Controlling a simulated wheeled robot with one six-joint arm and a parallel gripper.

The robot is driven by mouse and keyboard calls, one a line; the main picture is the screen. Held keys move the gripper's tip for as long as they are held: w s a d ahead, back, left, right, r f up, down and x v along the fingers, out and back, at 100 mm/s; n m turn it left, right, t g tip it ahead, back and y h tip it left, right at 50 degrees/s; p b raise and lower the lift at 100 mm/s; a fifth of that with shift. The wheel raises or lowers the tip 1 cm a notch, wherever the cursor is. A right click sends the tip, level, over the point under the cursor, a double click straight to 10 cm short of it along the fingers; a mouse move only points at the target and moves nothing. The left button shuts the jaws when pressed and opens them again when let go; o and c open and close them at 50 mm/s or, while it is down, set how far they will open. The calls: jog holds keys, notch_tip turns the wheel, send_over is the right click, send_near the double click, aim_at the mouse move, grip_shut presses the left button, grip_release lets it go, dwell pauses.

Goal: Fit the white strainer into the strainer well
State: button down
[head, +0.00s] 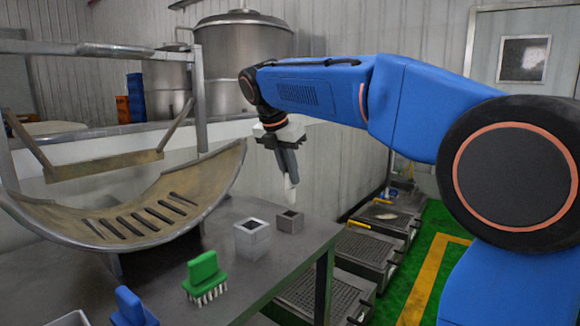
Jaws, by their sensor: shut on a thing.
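My gripper (290,177) points down above the right end of the table, its dark fingers shut on a white piece (291,194), likely the white strainer. Only a narrow part of the piece shows below the fingers; the rest is hidden. Below it on the table stand two square blocks with dark openings in their tops: a whitish one (252,241) and a smaller grey one (290,223) behind it to the right. Either could be the strainer well; I cannot tell which. The held piece is above and apart from both.
A green block with white prongs (204,274) stands on the table (240,290). A blue piece (131,306) and a pale box edge (70,319) are at the front left. A curved slotted metal trough (90,215) rises at left. Floor trays (345,270) lie beyond the table edge.

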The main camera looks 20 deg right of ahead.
aim_at(290, 197)
jog(key=shift+f, duration=1.1)
jog(key=shift+f, duration=2.5)
dwell(0.7)
jog(key=c, duration=1.7)
grip_release()
jog(key=shift+c, duration=0.2)
jog(key=v, duration=1.7)
jog(key=shift+r, duration=0.25)
jog(key=shift+d, duration=0.1)
